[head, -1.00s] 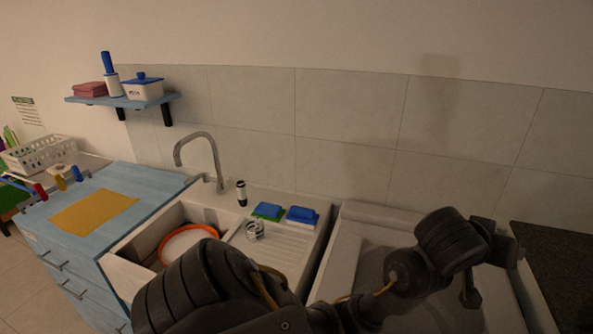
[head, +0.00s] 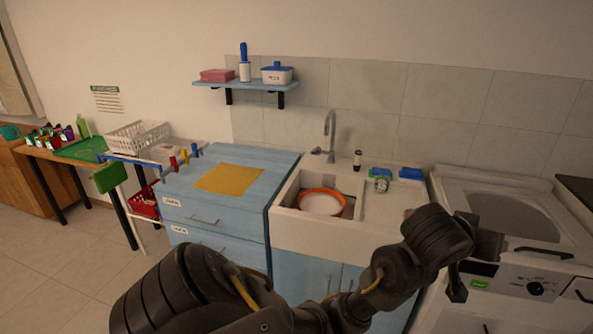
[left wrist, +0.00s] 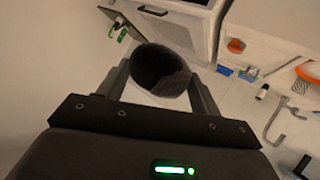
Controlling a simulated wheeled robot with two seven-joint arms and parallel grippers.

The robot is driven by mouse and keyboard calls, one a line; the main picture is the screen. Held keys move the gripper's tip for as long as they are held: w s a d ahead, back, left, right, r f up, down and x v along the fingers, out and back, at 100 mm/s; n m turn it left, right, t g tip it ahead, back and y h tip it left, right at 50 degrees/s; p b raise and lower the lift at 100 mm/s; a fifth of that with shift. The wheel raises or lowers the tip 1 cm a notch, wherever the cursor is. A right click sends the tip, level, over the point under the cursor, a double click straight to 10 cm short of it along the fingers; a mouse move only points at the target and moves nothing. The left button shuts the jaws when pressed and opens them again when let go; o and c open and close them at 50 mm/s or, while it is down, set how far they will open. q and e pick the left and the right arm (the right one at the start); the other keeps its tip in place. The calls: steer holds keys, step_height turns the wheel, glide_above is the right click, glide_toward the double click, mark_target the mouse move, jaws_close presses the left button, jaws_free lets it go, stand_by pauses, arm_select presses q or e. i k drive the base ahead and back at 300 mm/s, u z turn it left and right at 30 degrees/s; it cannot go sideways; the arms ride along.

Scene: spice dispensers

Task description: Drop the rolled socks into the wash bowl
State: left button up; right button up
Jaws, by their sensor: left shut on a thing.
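The wash bowl (head: 322,203), white inside with an orange rim, sits in the sink basin (head: 284,205) in the head view. Part of an orange-rimmed bowl (left wrist: 309,71) also shows at the right edge of the left wrist view. My left gripper (left wrist: 160,82) is shut on a dark, round bundle, the rolled socks (left wrist: 160,66), held between its two fingers. In the head view my left gripper (head: 468,268) is at the right, in front of the washing machine and well right of the bowl. The socks are not clearly visible there. My right gripper is not in view.
A tap (head: 331,130) rises behind the basin. Sponges (head: 411,173) and a small jar (head: 381,184) stand on the drainer. The blue counter (head: 275,160) with a yellow cloth (head: 228,179) is left of the sink, the washing machine (head: 497,200) right. A shelf (head: 240,86) hangs above.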

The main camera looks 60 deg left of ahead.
mark_target(316, 211)
steer(key=u, duration=1.45)
steer(key=i, duration=0.95)
steer(key=z, duration=0.05)
